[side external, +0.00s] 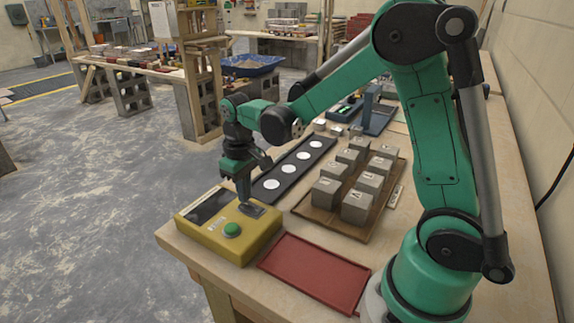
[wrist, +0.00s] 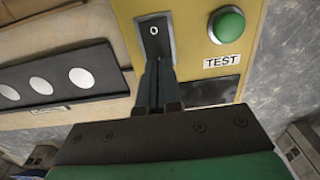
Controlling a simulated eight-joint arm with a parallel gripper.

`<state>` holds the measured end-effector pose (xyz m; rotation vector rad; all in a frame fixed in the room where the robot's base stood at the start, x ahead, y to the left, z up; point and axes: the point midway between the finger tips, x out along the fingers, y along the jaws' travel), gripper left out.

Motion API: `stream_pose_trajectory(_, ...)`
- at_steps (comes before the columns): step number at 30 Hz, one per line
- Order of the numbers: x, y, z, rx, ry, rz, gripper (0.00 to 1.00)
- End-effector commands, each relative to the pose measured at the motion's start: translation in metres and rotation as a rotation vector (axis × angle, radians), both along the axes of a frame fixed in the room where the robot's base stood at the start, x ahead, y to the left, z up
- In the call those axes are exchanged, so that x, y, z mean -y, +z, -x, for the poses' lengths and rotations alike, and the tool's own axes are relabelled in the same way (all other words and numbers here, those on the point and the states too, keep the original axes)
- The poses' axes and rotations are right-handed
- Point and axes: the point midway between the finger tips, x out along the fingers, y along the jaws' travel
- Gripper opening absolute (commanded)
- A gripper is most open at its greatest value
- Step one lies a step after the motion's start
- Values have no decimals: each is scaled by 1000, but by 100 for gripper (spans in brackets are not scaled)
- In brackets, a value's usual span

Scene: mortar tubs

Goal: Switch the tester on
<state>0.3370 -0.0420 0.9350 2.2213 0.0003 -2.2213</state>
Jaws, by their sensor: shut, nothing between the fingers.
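The yellow tester (side external: 235,238) sits at the near left corner of the bench. It has a green button (side external: 232,230), a dark display panel (side external: 209,207) and a black rocker switch (side external: 252,210). In the wrist view the switch (wrist: 155,38) shows a white "0" on its far part, and the green button (wrist: 229,24) stands beside it above a "TEST" label (wrist: 222,62). My gripper (side external: 244,203) is shut and empty, pointing down over the switch. In the wrist view my fingertips (wrist: 158,65) cover the near end of the switch; whether they touch it I cannot tell.
A red tray (side external: 315,272) lies right of the tester. A black strip with white discs (side external: 288,169) lies behind it. Several grey cubes (side external: 357,205) stand on a brown board (side external: 312,212). The bench's left edge runs close beside the tester.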

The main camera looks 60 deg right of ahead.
Motion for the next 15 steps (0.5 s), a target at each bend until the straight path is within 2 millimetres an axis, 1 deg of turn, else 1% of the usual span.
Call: stream_pose_trajectory(15, 0, -8, 0, 0, 0, 0, 0)
